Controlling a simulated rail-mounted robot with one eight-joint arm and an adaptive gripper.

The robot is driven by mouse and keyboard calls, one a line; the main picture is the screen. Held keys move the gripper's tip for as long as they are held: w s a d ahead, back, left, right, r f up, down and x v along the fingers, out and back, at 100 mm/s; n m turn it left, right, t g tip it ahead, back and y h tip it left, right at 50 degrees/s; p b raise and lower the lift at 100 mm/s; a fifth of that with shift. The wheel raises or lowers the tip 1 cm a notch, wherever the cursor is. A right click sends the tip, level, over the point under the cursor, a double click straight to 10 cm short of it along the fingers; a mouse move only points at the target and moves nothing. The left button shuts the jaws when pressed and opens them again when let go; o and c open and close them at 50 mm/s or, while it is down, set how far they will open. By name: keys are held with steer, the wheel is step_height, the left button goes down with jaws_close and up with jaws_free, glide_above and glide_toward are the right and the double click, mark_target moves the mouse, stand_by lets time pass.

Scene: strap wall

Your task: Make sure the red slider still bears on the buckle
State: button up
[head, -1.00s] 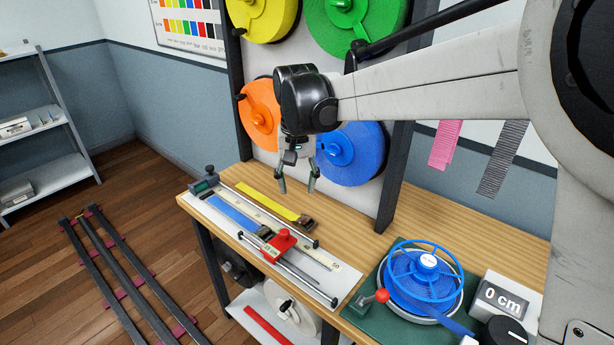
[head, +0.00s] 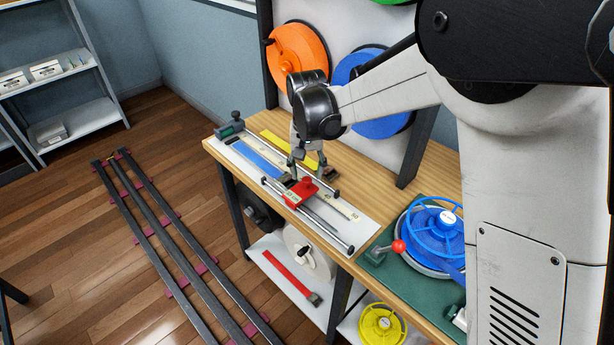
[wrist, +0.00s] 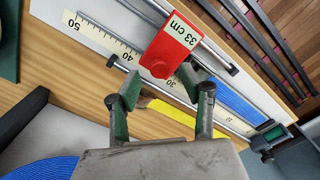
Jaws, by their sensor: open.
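The red slider (head: 301,191) sits on the rails of the white measuring board (head: 345,222). In the wrist view the slider (wrist: 172,48) carries a "33 cm" label, beside a ruler scale. A blue strap (head: 257,159) lies along the board and runs toward the slider; it also shows in the wrist view (wrist: 250,105). Its buckle end is mostly hidden by my gripper and the slider, so I cannot tell whether slider and buckle touch. My gripper (wrist: 165,92) is open and empty, just beside the slider, its fingers apart; it also shows in the head view (head: 306,162).
A yellow strap (head: 284,147) lies on the bench behind the board. A blue reel (head: 436,236) with a red-knobbed lever (head: 398,246) stands to the right. A red strap (head: 290,277) lies on the shelf below. Spools hang on the wall behind.

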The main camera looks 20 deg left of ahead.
mark_target(301, 191)
steer(key=shift+f, duration=1.25)
steer(key=shift+c, duration=0.4)
jaws_close()
